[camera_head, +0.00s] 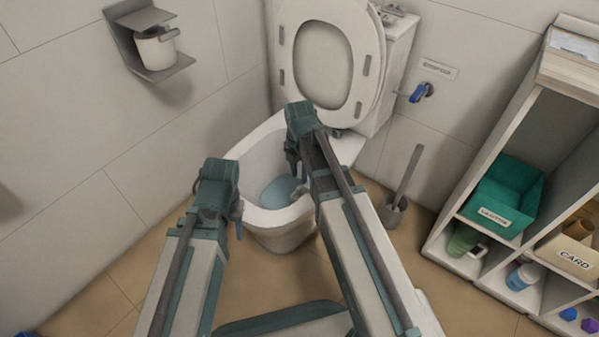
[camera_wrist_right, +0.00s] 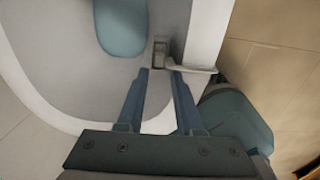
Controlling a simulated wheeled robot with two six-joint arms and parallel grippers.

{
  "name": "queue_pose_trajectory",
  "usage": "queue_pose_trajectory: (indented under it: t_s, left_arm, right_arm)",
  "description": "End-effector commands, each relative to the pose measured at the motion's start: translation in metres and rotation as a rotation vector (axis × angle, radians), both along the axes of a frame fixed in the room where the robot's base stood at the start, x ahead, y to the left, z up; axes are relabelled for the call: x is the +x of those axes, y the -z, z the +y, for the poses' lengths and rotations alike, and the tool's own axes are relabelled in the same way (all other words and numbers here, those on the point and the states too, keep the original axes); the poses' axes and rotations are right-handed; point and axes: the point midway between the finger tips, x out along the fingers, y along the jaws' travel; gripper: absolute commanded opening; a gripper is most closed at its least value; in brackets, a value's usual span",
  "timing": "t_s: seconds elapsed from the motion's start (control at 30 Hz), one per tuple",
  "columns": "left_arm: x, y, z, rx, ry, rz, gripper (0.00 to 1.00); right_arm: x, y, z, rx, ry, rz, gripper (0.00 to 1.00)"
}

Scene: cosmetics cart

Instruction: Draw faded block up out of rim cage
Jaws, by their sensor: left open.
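The small grey rim cage (camera_wrist_right: 161,50) hangs inside the toilet bowl by a pale hook (camera_wrist_right: 195,68) over the rim in the right wrist view. The faded block cannot be told apart clearly inside it. My right gripper (camera_wrist_right: 160,78) is open, its two blue fingers pointing at the cage with a gap between them and nothing held. In the head view my right gripper (camera_head: 301,170) is over the bowl, and its arm hides the cage. My left gripper (camera_head: 218,207) is open and empty at the left side of the bowl rim.
The toilet bowl (camera_head: 250,147) has its lid and seat (camera_head: 345,15) raised. A toilet brush (camera_head: 403,185) stands right of it. A shelf (camera_head: 480,150) with a green bin (camera_head: 503,190) and a card box (camera_head: 568,250) is at right. A paper holder (camera_head: 150,40) is on the wall.

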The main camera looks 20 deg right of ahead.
Motion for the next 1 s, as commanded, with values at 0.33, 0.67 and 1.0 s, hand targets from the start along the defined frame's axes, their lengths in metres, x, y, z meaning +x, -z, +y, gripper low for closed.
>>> queue_pose_trajectory:
  t_s: [0.33, 0.67, 1.0]
  left_arm:
    - [0.000, 0.055, 0.000, 0.000, -0.011, -0.001, 0.50]
    - [0.000, 0.067, 0.000, 0.000, -0.014, -0.002, 0.50]
    - [0.000, 0.066, 0.000, 0.000, -0.014, -0.002, 0.50]
  right_arm:
    - [0.000, 0.055, 0.000, 0.000, 0.000, 0.000, 0.35]
    - [0.000, 0.067, 0.000, 0.000, 0.000, 0.000, 0.35]
    - [0.000, 0.066, 0.000, 0.000, 0.000, 0.000, 0.03]
